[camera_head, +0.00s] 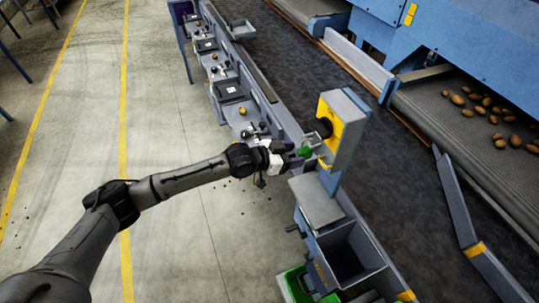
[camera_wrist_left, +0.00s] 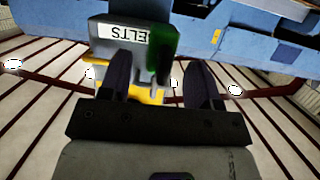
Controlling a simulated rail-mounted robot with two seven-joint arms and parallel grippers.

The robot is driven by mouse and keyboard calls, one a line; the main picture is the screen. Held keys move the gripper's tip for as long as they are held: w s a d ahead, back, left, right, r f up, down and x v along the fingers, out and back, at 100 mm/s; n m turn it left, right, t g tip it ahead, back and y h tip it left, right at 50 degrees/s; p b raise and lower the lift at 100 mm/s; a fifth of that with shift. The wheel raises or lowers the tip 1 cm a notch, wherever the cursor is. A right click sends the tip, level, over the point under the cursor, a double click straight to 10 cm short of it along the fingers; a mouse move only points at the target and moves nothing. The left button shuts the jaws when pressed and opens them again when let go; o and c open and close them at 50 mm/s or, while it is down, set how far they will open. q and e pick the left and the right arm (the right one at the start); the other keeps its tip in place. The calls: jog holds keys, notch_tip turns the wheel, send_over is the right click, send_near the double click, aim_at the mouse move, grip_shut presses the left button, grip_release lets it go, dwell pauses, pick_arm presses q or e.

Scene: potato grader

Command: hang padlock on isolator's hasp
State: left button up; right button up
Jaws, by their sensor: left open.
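The isolator is a yellow box (camera_head: 330,118) with a black knob (camera_head: 323,127), on a grey post panel. My left gripper (camera_head: 299,156) is just left of and below the knob, with its fingers pointing at the box. A small green thing (camera_head: 305,152), which looks like the padlock, is at the fingertips. In the left wrist view, my left gripper (camera_wrist_left: 157,75) is open, and a blurred dark green shape (camera_wrist_left: 160,45) lies between and beyond its fingers. I cannot make out the hasp or whether a shackle passes through it. My right gripper is out of view.
A grey shelf (camera_head: 317,200) and an open grey bin (camera_head: 349,255) are below the isolator. A dark conveyor belt (camera_head: 400,190) runs behind.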

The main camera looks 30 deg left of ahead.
pick_arm(q)
jog(key=v, duration=1.1)
jog(key=s+a+f+m+g+y, duration=0.2)
jog(key=a+f+m+y, duration=0.1)
jog(key=a+y, duration=0.3)
jog(key=s+d+r+n+y, duration=0.2)
jog(key=s+d+r+y, duration=0.1)
jog(key=s+d+y, duration=0.1)
jog(key=s+d+f+n+g+h, duration=0.1)
jog(key=s+d+f+n+g, duration=0.25)
jog(key=s+f, duration=0.75)
jog(key=s+d+f+n+g+h, duration=0.1)
jog(key=s+d+f+n+g, duration=0.35)
jog(key=s, duration=1.05)
notch_tip(320, 180, up, 22)
jog(key=m+t+p, duration=0.1)
jog(key=m+p, duration=0.1)
jog(key=p, duration=2.2)
jog(key=shift+f+t, duration=0.15)
jog(key=shift+t, duration=0.25)
